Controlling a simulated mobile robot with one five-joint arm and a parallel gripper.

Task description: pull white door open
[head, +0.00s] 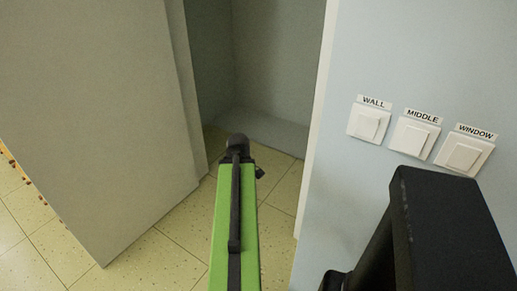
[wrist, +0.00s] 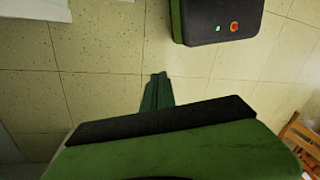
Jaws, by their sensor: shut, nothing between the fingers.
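The white door (head: 90,110) looks grey-white in the head view and fills the left. It stands swung open, its free edge at lower left and its other side by the left of the doorway. No handle shows on the visible face. My green arm reaches forward in front of the doorway, right of the door and apart from it in the picture. In the wrist view my gripper (wrist: 158,88) points over bare floor, its fingers together and empty. The gripper cannot be made out in the head view.
The open doorway (head: 270,65) shows a grey recess beyond. A pale blue wall (head: 345,215) at right carries switches labelled WALL (head: 368,123), MIDDLE (head: 414,137) and WINDOW (head: 464,153). The tiled floor (head: 160,262) is clear near the door. A wooden chair (wrist: 300,140) stands right in the wrist view.

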